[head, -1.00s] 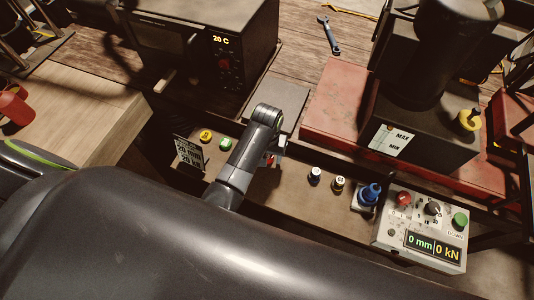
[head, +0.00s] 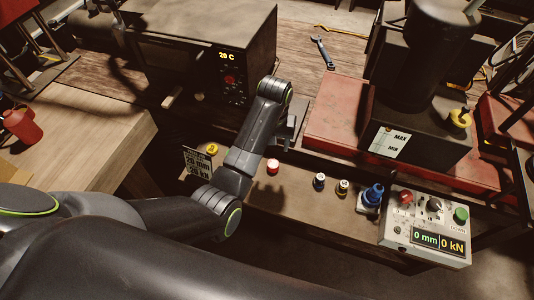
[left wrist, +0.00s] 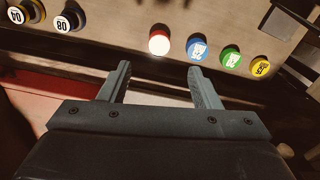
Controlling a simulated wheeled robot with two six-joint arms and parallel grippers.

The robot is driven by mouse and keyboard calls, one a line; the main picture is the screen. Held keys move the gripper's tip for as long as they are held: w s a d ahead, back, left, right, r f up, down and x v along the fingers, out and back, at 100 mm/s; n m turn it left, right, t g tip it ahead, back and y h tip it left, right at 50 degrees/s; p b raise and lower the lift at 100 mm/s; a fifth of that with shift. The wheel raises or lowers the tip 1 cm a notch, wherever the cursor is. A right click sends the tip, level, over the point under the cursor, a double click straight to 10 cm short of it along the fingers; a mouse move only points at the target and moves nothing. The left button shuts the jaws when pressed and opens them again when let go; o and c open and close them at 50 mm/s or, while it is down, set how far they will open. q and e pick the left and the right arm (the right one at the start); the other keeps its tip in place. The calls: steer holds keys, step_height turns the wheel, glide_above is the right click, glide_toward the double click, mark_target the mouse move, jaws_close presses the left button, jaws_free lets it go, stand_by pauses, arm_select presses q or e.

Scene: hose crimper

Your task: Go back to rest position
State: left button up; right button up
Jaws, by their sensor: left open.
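My left gripper (head: 287,132) is in the head view, partly hidden by its own arm, above the shelf beside the red-topped bench. In the left wrist view its two fingers (left wrist: 160,86) are apart with nothing between them. A red round piece with a bright top (head: 272,166) stands on the shelf below it; it also shows in the left wrist view (left wrist: 159,42), beyond the fingertips and apart from them. Blue (left wrist: 197,50), green (left wrist: 230,58) and yellow (left wrist: 261,67) numbered pieces stand in a row beside it. My right gripper is not in view.
A control box (head: 426,229) reads 0 mm and 0 kN. A dark oven-like unit (head: 200,50) reads 20 C. The black press (head: 420,110) stands on the red bench (head: 335,118). A small sign (head: 197,162) stands left of my arm. A wrench (head: 322,52) lies behind.

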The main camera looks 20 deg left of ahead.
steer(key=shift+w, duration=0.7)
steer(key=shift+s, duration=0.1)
